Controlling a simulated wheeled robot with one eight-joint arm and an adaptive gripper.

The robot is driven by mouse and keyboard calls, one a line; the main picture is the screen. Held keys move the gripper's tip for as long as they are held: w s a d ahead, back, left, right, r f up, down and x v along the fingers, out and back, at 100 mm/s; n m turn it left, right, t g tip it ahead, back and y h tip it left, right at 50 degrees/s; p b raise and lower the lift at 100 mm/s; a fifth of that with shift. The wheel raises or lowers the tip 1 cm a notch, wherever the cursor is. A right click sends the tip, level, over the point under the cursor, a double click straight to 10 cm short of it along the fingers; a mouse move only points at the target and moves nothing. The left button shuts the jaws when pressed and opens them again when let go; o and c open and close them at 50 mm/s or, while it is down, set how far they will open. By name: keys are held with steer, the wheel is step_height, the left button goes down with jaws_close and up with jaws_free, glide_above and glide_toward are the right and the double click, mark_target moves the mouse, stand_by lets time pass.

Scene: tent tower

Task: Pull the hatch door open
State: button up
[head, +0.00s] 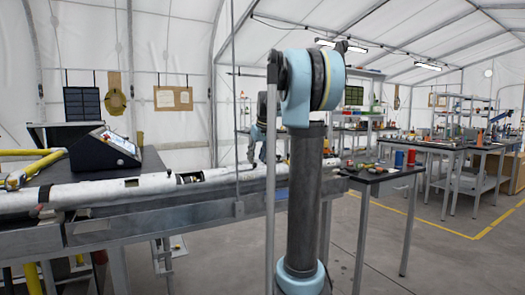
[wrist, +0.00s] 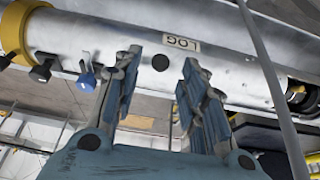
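A long silver tube (head: 95,192) lies level along a metal bench in the head view. It crosses the top of the wrist view (wrist: 225,70) and bears a "LOG" label (wrist: 181,42) and a dark round spot (wrist: 160,62). I cannot clearly make out which part is the hatch door. My gripper (wrist: 162,60) is open and empty, with its two fingers apart and pointing at the tube around the label. I cannot tell whether they touch it. In the head view my arm hides part of the tube's right end.
A blue clip (wrist: 86,78), a black clip (wrist: 42,72) and a yellow ring (wrist: 17,32) are at the tube's left in the wrist view. A thin grey pole (wrist: 270,75) crosses on the right. A control box (head: 104,149) stands behind the tube. Open floor (head: 420,265) lies right.

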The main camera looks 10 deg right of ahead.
steer(key=v, duration=1.4)
steer(key=s+a+f, duration=0.1)
steer(key=s+f, duration=0.6)
steer(key=s, duration=0.1)
steer(key=shift+s+m, duration=0.4)
steer(key=shift+f, duration=0.1)
glide_toward(255, 164)
steer(key=shift+n, duration=0.4)
steer(key=x, duration=0.9)
steer(key=shift+w, duration=0.1)
steer(key=shift+d, duration=0.1)
steer(key=shift+c, duration=0.6)
jaws_close()
